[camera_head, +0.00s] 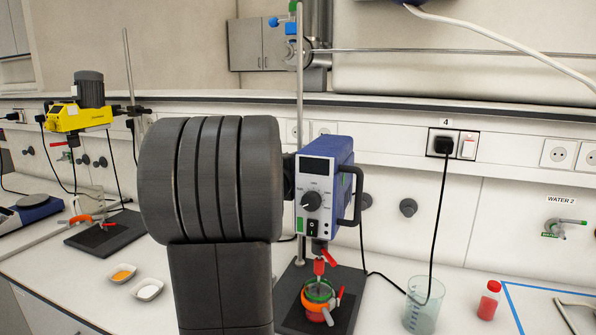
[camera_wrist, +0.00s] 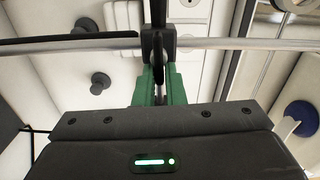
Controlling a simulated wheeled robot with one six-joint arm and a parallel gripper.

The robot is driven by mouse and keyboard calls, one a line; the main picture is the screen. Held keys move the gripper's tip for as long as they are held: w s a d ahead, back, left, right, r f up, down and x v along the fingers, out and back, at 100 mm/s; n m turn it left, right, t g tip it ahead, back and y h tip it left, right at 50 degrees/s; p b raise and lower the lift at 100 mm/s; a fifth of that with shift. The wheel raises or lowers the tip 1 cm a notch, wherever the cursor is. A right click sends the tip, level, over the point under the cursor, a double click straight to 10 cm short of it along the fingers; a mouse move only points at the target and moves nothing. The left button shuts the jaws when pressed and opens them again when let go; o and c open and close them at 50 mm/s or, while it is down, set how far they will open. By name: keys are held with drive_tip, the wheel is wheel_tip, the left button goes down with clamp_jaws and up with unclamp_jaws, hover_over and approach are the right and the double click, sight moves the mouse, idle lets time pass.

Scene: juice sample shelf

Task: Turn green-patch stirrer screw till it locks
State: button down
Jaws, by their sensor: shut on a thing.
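The blue stirrer (camera_head: 326,185) hangs on an upright stand rod (camera_head: 300,85) in the head view, with a small green patch (camera_head: 300,224) low on its front. Its screw cannot be made out there. My arm covers the stirrer's left side, and my gripper is hidden behind it. In the wrist view my gripper (camera_wrist: 159,85) has green fingers shut on a narrow dark piece (camera_wrist: 158,42), which appears to be the stirrer screw. A pale rod (camera_wrist: 225,43) crosses the picture level with this piece. The screw's far end and how tight it sits cannot be seen.
A vessel with an orange clamp ring (camera_head: 318,301) stands under the stirrer on a black base plate (camera_head: 291,322). A glass beaker (camera_head: 424,305) and a red bottle (camera_head: 489,300) stand to the right. A yellow stirrer (camera_head: 79,117) stands far left. Two small dishes (camera_head: 148,289) lie left of my arm.

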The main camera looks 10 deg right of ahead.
drive_tip(key=shift+w+a+f+m, duration=0.1)
drive_tip(key=shift+a+f+m, duration=0.1)
drive_tip(key=shift+m, duration=0.3)
drive_tip(key=c, duration=1.7)
unclamp_jaws()
drive_tip(key=shift+o, duration=1.3)
drive_tip(key=shift+w+a, duration=0.15)
drive_tip(key=shift+a, duration=0.1)
drive_tip(key=b+v, duration=0.1)
drive_tip(key=v, duration=1.2)
drive_tip(key=shift+s, duration=0.45)
drive_tip(key=shift+w+r, duration=0.1)
drive_tip(key=shift+w, duration=0.05)
drive_tip(key=x, duration=1.3)
drive_tip(key=shift+w+d+p, duration=0.2)
drive_tip(key=shift+d+p, duration=0.1)
drive_tip(key=shift+p, duration=0.05)
